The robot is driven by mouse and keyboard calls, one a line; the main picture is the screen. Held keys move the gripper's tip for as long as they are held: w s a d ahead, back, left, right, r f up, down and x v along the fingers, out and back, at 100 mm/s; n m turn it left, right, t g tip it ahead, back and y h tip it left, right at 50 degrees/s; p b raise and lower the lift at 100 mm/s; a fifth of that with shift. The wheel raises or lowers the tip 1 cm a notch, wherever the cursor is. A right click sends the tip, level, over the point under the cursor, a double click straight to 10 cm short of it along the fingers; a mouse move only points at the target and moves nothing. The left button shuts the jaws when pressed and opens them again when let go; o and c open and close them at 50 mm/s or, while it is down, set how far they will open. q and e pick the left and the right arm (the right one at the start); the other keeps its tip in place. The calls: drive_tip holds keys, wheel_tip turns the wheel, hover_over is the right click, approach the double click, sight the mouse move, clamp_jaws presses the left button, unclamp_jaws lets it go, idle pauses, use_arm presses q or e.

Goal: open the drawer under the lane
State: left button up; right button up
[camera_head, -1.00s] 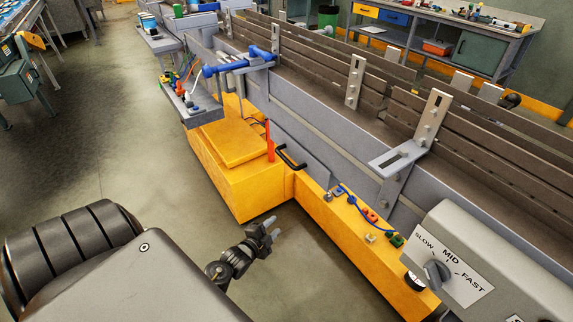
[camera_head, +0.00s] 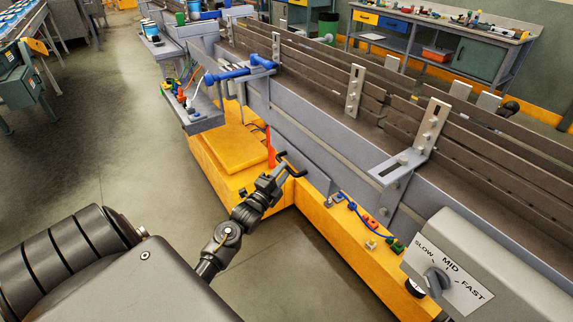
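A black bar handle (camera_head: 297,163) sits low at the side of the lane, in front of a grey panel (camera_head: 311,168) that looks like the drawer front. The drawer looks closed, flush with the lane's side. My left gripper (camera_head: 279,173) reaches up from below, with its fingertips at the near left end of the handle. They overlap it in the picture; I cannot tell whether they touch or grip it. My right gripper is not in view.
A yellow housing (camera_head: 222,150) stands left of the handle, with an upright orange lever (camera_head: 270,150) close by. A yellow ledge (camera_head: 345,248) with switches and a blue cable runs to the right. A grey speed-dial box (camera_head: 450,270) stands front right. Grey floor (camera_head: 285,265) below is clear.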

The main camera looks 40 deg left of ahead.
sight(287, 167)
use_arm(q)
drive_tip(key=shift+w+a+r, duration=0.1)
drive_tip(key=shift+w+r, duration=0.05)
drive_tip(key=shift+w, duration=0.65)
drive_tip(key=shift+w+r, duration=0.1)
drive_tip(key=shift+w, duration=0.7)
clamp_jaws()
